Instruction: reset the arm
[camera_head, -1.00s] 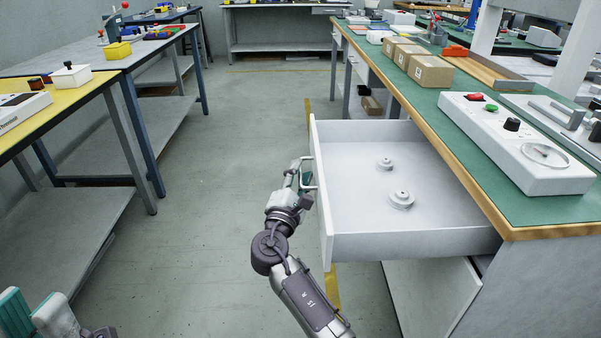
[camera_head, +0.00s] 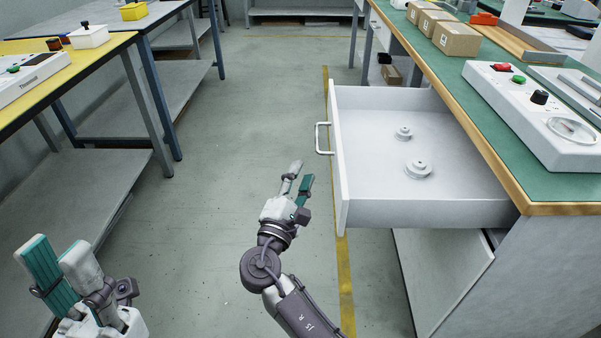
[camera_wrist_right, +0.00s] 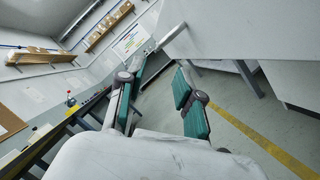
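My right gripper (camera_head: 298,182) is in the middle of the head view, left of the open drawer (camera_head: 345,205) and clear of its handle (camera_head: 321,139). Its fingers are apart with nothing between them. The right wrist view also shows this gripper (camera_wrist_right: 158,95) with its teal-padded fingers spread and empty. My left gripper (camera_head: 62,262) is at the lower left of the head view, over the floor. Its two fingers stand up with a gap between their tips, and nothing shows between them.
The drawer holds two small metal round parts (camera_head: 418,169). Above it, the green-topped bench (camera_head: 545,194) carries a white control box (camera_head: 530,115) and cardboard boxes (camera_head: 457,39). A yellow-topped table (camera_head: 75,73) stands at left. The aisle floor (camera_head: 230,130) between is free.

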